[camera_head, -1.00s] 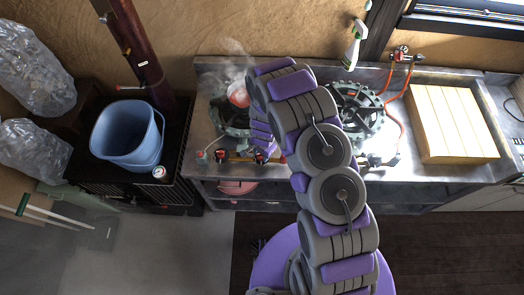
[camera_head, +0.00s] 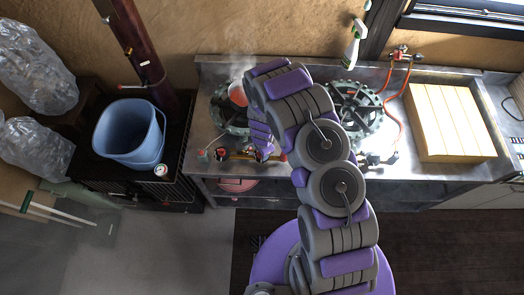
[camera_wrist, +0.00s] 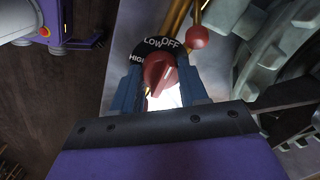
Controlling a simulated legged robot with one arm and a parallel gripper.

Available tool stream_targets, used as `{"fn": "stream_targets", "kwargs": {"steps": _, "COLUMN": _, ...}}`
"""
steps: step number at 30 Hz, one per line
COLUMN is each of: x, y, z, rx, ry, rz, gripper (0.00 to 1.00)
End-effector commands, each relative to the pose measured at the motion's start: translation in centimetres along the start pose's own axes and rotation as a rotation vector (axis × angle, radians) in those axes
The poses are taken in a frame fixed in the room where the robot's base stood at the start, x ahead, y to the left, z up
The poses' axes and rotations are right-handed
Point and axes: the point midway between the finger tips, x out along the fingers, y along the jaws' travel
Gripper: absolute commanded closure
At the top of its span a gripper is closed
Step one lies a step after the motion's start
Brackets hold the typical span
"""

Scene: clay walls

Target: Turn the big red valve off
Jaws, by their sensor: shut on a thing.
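My gripper (camera_wrist: 160,82) is shut on the knob, with a blue finger on each side. In the head view my gripper (camera_head: 263,150) is at the stove's front edge, below the left burner, and hides most of the knob.
A steaming red pot (camera_head: 238,93) is on the left burner, close to my arm. The right burner (camera_head: 352,107) is bare. A wooden box (camera_head: 449,122) stands on the counter at right. A blue bucket (camera_head: 130,132) stands at left.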

Motion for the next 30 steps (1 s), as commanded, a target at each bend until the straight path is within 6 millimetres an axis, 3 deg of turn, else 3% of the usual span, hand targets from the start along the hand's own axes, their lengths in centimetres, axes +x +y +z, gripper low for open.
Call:
{"fn": "stream_targets", "kwargs": {"steps": 2, "x": -0.1, "y": -0.2, "z": 0.0, "rx": 0.000, "ry": 0.001, "rz": -0.003, "gripper": 0.87}}
{"fn": "stream_targets", "kwargs": {"steps": 3, "x": -0.1, "y": -0.2, "z": 0.0, "rx": 0.000, "ry": 0.001, "rz": -0.004, "gripper": 0.56}}
{"fn": "stream_targets", "kwargs": {"steps": 11, "x": 0.0, "y": -0.1, "z": 0.0, "rx": -0.001, "ry": 0.001, "rz": -0.002, "gripper": 0.31}}
{"fn": "stream_targets", "kwargs": {"steps": 22, "x": -0.6, "y": -0.1, "z": -0.1, "rx": -0.002, "ry": 0.000, "rz": -0.003, "gripper": 0.31}}
{"fn": "stream_targets", "kwargs": {"steps": 30, "x": -4.1, "y": -0.2, "z": -0.1, "rx": -0.003, "ry": 0.003, "rz": -0.005, "gripper": 0.31}}
